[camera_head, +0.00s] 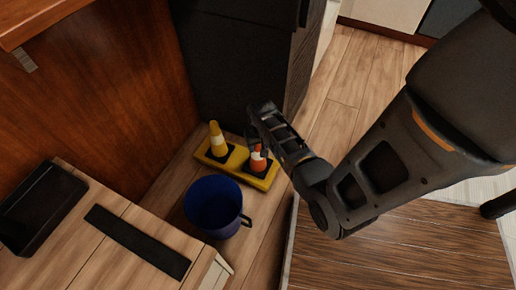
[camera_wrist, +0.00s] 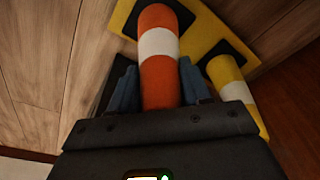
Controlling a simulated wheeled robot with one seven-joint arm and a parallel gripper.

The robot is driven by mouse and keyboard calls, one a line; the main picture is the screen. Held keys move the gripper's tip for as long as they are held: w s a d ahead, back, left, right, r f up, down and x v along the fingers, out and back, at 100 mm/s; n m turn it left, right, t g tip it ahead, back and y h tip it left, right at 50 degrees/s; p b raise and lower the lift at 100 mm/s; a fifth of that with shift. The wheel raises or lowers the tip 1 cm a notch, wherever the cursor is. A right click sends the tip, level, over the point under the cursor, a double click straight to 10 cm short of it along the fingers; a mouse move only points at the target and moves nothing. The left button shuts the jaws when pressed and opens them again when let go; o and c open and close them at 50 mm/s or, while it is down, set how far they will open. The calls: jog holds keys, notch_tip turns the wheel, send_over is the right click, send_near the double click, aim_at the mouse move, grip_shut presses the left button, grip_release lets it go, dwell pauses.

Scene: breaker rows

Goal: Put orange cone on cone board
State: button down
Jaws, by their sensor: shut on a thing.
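The orange cone (camera_wrist: 160,78), with a white band, stands between the two fingers of my gripper (camera_wrist: 158,85) in the wrist view. My gripper is shut on it. In the head view the orange cone (camera_head: 258,158) shows at the right end of the yellow cone board (camera_head: 225,166), partly hidden by my gripper (camera_head: 262,140). The cone appears over or on a black square of the board; I cannot tell whether its base touches. A yellow cone (camera_head: 217,139) with a white band stands on the board's left square. The board also shows in the wrist view (camera_wrist: 200,40).
A blue mug (camera_head: 214,207) stands just in front of the board. A dark cabinet (camera_head: 240,65) rises behind it. At the left, a wooden surface carries a black tray (camera_head: 40,207) and a flat black strip (camera_head: 138,241).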

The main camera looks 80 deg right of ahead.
jog(key=shift+f, duration=0.4)
jog(key=shift+f, duration=0.1)
jog(key=c, duration=0.5)
grip_release()
